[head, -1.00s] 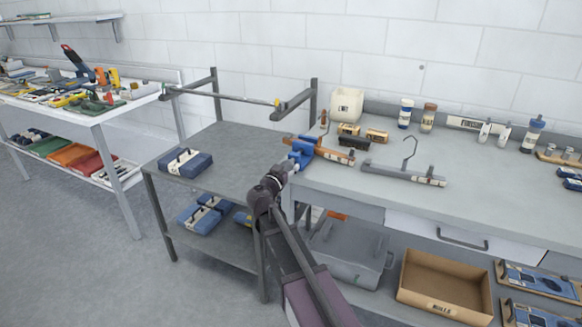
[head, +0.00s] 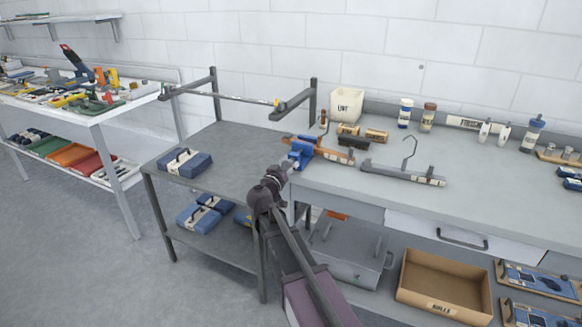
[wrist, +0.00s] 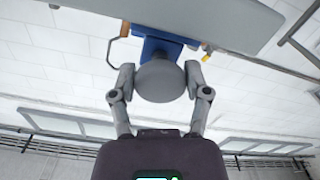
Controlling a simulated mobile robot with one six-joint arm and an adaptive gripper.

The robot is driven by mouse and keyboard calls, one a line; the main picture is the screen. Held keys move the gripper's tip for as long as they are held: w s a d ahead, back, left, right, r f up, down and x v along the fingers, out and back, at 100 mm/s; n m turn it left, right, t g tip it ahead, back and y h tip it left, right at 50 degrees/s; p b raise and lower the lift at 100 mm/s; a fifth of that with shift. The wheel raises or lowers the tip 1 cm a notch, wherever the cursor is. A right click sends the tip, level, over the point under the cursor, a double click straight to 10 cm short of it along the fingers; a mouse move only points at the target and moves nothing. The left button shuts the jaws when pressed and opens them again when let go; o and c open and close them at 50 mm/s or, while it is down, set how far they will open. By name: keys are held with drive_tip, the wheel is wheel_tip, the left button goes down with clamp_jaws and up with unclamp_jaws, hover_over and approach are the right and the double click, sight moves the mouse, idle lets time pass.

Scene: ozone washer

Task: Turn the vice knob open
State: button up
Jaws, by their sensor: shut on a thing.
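A small blue vice (head: 301,153) sits at the left front edge of the grey workbench (head: 455,205), beside a wooden hanger. In the wrist view the blue vice body (wrist: 158,46) shows above its rounded grey knob (wrist: 160,84). My gripper (wrist: 154,80) has one finger on each side of the knob and is shut on it. In the head view my gripper (head: 283,172) reaches the front of the vice, and the knob is too small or hidden to make out.
A wooden hanger (head: 335,154) and a grey hanger (head: 403,173) lie on the bench. A white bin (head: 346,104) stands behind. A lower grey table (head: 225,150) with a blue case (head: 184,162) is at left. A cardboard box (head: 445,282) sits below.

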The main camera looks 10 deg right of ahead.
drive_tip(key=n, duration=0.7)
drive_tip(key=shift+s, duration=0.25)
drive_tip(key=n, duration=0.7)
drive_tip(key=shift+r+n, duration=0.1)
drive_tip(key=shift+n, duration=0.2)
drive_tip(key=n, duration=0.3)
drive_tip(key=shift+n, duration=0.3)
drive_tip(key=n, duration=0.3)
drive_tip(key=shift+n, duration=0.3)
drive_tip(key=n, duration=0.7)
drive_tip(key=shift+r, duration=0.1)
drive_tip(key=n, duration=0.4)
drive_tip(key=shift+n, duration=0.4)
drive_tip(key=n, duration=0.4)
drive_tip(key=shift+w+a, duration=0.1)
drive_tip(key=n, duration=0.5)
drive_tip(key=shift+n, duration=2.3)
